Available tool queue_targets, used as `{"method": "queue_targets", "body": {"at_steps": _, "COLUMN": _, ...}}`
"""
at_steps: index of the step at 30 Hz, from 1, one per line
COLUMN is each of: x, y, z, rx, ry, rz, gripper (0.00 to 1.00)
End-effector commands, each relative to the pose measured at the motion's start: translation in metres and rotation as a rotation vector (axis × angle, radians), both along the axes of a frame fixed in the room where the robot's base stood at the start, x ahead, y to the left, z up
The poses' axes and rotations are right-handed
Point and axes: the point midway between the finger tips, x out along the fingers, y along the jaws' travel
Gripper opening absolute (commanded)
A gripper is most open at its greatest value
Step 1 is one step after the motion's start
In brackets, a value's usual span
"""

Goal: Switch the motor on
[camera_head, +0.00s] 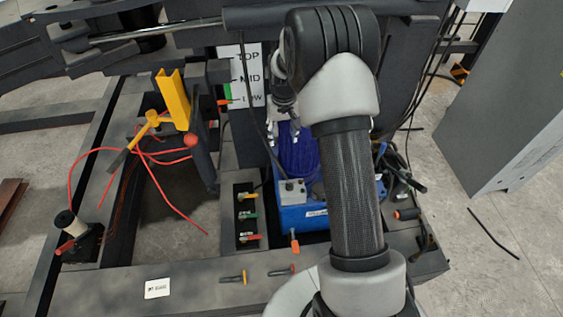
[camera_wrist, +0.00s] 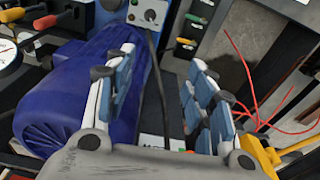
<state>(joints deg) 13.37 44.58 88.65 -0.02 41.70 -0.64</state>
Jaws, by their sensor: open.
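The blue finned motor (camera_head: 298,152) stands behind my arm in the head view. It fills the left of the wrist view (camera_wrist: 70,95). A small grey control box (camera_head: 291,190) with a dark knob sits at the motor's near end, on a blue unit. In the wrist view the box (camera_wrist: 148,12) is at the top, beyond my fingertips, and a dark cable runs down from it. My gripper (camera_wrist: 162,58) is open and empty, its left finger overlapping the motor in view. In the head view my gripper (camera_head: 283,134) is partly hidden by my arm, above the box.
A black panel with coloured levers (camera_head: 247,215) is left of the blue unit (camera_head: 305,218). A yellow bracket (camera_head: 174,98) and loose red cables (camera_head: 152,178) lie further left. A TOP/MID/LOW sign (camera_head: 248,77) stands behind. Dark frame beams surround the motor.

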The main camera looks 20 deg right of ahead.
Motion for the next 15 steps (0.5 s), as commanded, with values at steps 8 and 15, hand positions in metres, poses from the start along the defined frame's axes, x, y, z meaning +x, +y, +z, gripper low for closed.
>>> {"method": "queue_targets", "body": {"at_steps": 8, "x": 0.008, "y": -0.031, "z": -0.116, "rx": 0.019, "ry": 0.069, "rz": -0.047, "gripper": 0.49}}
{"method": "queue_targets", "body": {"at_steps": 15, "x": 0.004, "y": -0.037, "z": -0.152, "rx": 0.024, "ry": 0.086, "rz": -0.058, "gripper": 0.49}}
